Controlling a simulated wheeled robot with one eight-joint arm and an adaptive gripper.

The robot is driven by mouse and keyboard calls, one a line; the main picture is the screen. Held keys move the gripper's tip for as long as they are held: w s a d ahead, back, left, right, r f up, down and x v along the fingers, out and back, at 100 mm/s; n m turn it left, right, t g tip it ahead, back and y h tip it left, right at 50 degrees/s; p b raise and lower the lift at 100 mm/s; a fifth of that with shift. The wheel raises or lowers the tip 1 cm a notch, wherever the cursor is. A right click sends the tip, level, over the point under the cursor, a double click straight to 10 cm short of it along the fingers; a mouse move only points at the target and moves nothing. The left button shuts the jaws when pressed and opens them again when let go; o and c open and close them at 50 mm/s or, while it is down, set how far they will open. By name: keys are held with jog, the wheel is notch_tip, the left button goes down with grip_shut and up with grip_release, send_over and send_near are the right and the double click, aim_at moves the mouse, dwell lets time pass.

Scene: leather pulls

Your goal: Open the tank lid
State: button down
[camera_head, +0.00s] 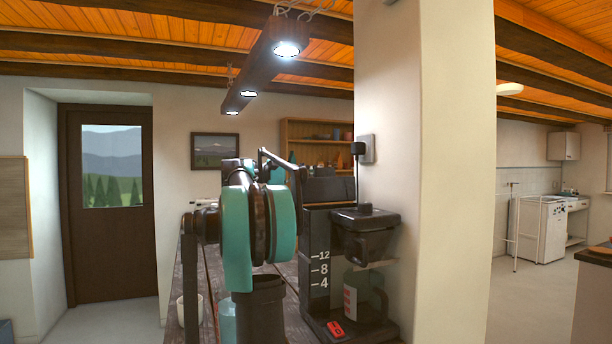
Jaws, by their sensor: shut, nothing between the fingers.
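The coffee maker (367,247) stands on the dark wooden table beside the pillar. Its dark water tank (318,262), marked 4, 8 and 12, is on its left side. A dark panel (332,190) shows above the tank's top edge. I cannot tell whether it is the tank lid standing raised or something behind. My teal and dark arm rises in front and to the left of the tank and hides its left side. My gripper (289,165) is only partly seen at the top of the arm, close to the left of the panel. It is shut and empty; its fingertips are hard to make out.
A glass carafe (366,298) sits in the coffee maker, with a red switch (335,328) at its base. A pale cup (190,308) is on the table (215,285) at left. The pillar (428,180) closes off the right side. A plug (358,149) sticks out of the wall socket.

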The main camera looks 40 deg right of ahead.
jog(key=shift+s+d, duration=0.1)
jog(key=shift+s, duration=0.05)
jog(key=v, duration=1.2)
